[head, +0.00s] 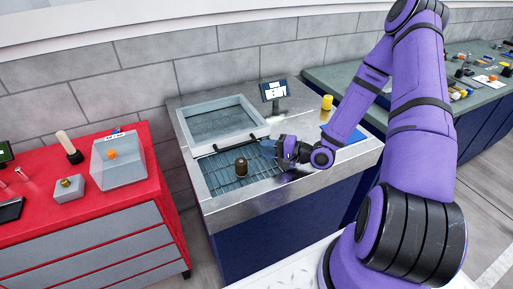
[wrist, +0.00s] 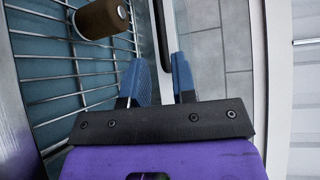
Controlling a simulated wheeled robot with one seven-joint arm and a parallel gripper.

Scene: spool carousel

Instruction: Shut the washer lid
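The washer (head: 345,158) is a steel-topped unit with a dark blue front and an open basin holding a wire rack (head: 225,180). Its lid (head: 228,142), a pale frame around a clear pane, stands open behind the basin. A brown cylinder (head: 241,167) is on the rack and shows at the top left of the wrist view (wrist: 102,16). My gripper (head: 266,147) is near the lid's right front corner, above the basin. In the wrist view its blue fingers (wrist: 160,75) are apart. A strip of the lid frame (wrist: 258,75) shows; I cannot tell whether the fingers touch the lid.
A small screen (head: 274,90) and a yellow cylinder (head: 327,102) stand on the washer's back right. A red cabinet (head: 160,195) with a clear bin (head: 118,170) is at left. A cluttered workbench (head: 440,105) is at right.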

